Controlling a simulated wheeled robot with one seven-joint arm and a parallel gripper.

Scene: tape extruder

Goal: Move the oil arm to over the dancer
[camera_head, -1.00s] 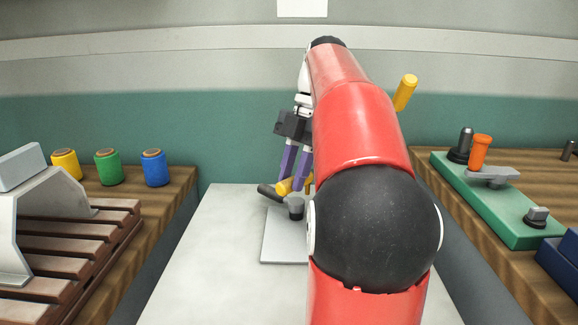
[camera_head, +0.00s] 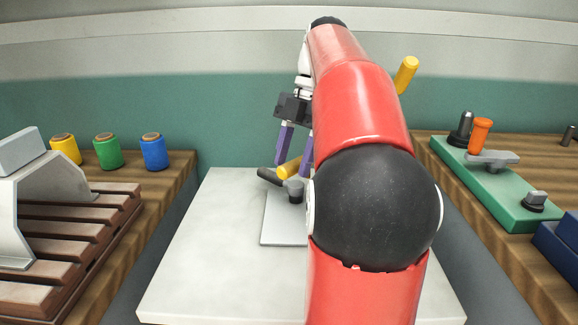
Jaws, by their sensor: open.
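My gripper (camera_head: 294,165) has two purple fingers spread apart above the table. A yellow cylinder (camera_head: 289,169) shows at the fingertips, seemingly between or just behind them; I cannot tell whether it touches them. Just below it are a dark bar (camera_head: 268,177) and a grey knobbed piece (camera_head: 295,188), above a grey plate (camera_head: 284,228). I cannot tell for certain which of these parts is the oil arm or the dancer. My red arm hides the right part of this mechanism.
A pale table (camera_head: 215,265) has free room at left. Yellow (camera_head: 65,150), green (camera_head: 107,152) and blue (camera_head: 153,153) spools stand at left. A green board (camera_head: 500,190) with an orange handle (camera_head: 480,136) and grey lever (camera_head: 493,157) lies at right. Another yellow cylinder (camera_head: 406,75) rises behind my arm.

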